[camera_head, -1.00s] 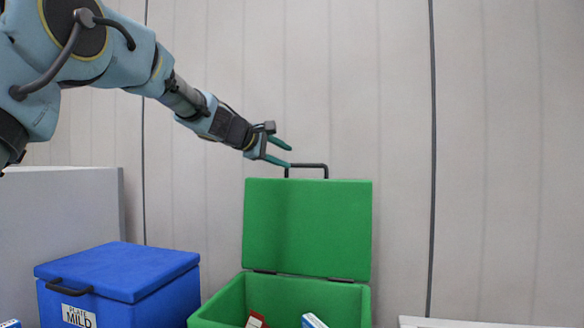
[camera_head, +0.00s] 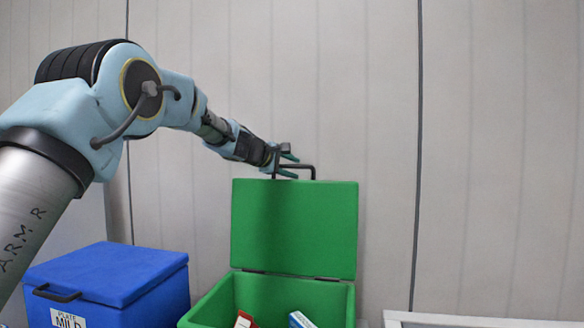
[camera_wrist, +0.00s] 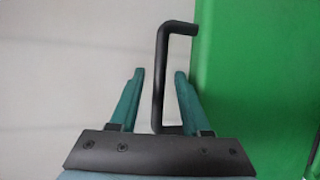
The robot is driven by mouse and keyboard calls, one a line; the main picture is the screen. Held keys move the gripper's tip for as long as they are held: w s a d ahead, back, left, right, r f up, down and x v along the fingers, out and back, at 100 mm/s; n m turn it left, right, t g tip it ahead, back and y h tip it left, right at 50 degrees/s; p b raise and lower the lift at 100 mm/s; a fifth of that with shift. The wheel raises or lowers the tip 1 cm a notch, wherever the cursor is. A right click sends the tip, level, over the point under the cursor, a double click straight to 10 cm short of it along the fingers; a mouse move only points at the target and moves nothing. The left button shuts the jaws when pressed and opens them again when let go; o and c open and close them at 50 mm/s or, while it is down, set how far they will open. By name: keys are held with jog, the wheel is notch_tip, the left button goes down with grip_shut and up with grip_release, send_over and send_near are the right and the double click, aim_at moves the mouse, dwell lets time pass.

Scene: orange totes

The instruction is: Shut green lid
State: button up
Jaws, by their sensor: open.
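The green lid (camera_head: 294,228) stands upright on the green box (camera_head: 272,296), hinged along the box's back edge. The lid's black handle (camera_head: 304,167) is on its top edge. My gripper (camera_head: 290,164) is at the handle's left part. In the wrist view my gripper (camera_wrist: 160,90) is open, with one finger on each side of the black handle (camera_wrist: 158,70). The right finger lies between the handle and the green lid (camera_wrist: 245,70). I see gaps beside the handle, and the fingers are not closed on it.
A blue box (camera_head: 108,283) with a shut lid and a label stands left of the green box. Small packages (camera_head: 300,320) lie inside the green box. A white frame (camera_head: 470,321) is at the lower right. A panelled wall (camera_head: 500,120) is behind.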

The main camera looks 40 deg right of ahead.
grip_shut()
dwell(1.3)
